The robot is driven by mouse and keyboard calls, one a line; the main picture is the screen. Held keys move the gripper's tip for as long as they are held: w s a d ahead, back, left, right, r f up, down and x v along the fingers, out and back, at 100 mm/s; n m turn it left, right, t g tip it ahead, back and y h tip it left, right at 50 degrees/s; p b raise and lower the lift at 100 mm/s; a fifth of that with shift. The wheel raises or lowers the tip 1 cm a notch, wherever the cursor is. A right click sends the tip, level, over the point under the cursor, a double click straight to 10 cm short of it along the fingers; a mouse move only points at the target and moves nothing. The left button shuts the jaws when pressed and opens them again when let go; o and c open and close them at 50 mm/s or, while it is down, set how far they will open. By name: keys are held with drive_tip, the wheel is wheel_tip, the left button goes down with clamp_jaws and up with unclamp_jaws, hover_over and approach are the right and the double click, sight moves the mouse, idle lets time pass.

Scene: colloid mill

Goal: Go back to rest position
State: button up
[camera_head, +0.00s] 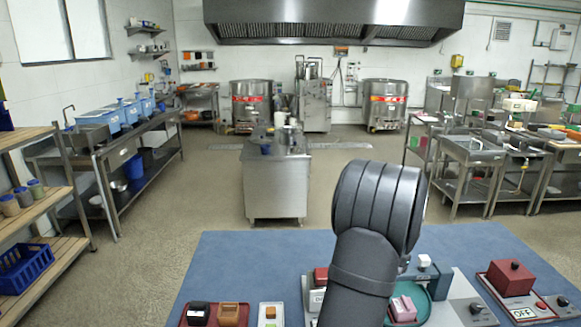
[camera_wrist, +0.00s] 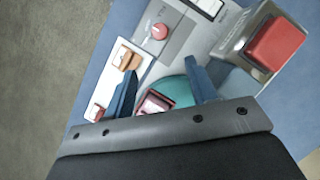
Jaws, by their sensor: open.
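My gripper (camera_wrist: 160,68) shows in the wrist view as two blue fingers spread apart with nothing between their tips. It hangs above the work table, over a machine panel and beside a teal dish (camera_wrist: 176,91). A pink-red block (camera_wrist: 154,103) lies at the dish, partly hidden by the gripper's base. In the head view my dark grey arm covers the gripper. There the teal dish (camera_head: 441,285) and a pink block (camera_head: 403,309) show just right of the arm.
The blue table top (camera_head: 240,262) is clear at the back. A red tray (camera_head: 214,321) with dark and orange blocks stands at left, beside a white tray (camera_head: 270,322). A steel counter (camera_head: 276,190) stands beyond.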

drive_tip(key=x, duration=1.4)
drive_tip(key=shift+f, duration=0.25)
drive_tip(key=v, duration=1.7)
drive_tip(key=x, duration=1.7)
drive_tip(key=shift+s+a+f, duration=0.15)
drive_tip(key=shift+f, duration=0.05)
drive_tip(key=shift+r+n, duration=0.2)
drive_tip(key=shift+n, duration=0.6)
drive_tip(key=n+h, duration=0.1)
drive_tip(key=n+g, duration=0.1)
drive_tip(key=n, duration=0.1)
drive_tip(key=shift+w+a+h, duration=0.15)
drive_tip(key=shift+w+h, duration=0.05)
drive_tip(key=shift+h, duration=0.2)
drive_tip(key=n+h, duration=0.1)
drive_tip(key=n, duration=0.2)
drive_tip(key=n+h, duration=0.1)
drive_tip(key=n, duration=0.3)
drive_tip(key=shift+a+h, duration=0.25)
drive_tip(key=shift+h, duration=0.05)
drive_tip(key=shift+v, duration=1.35)
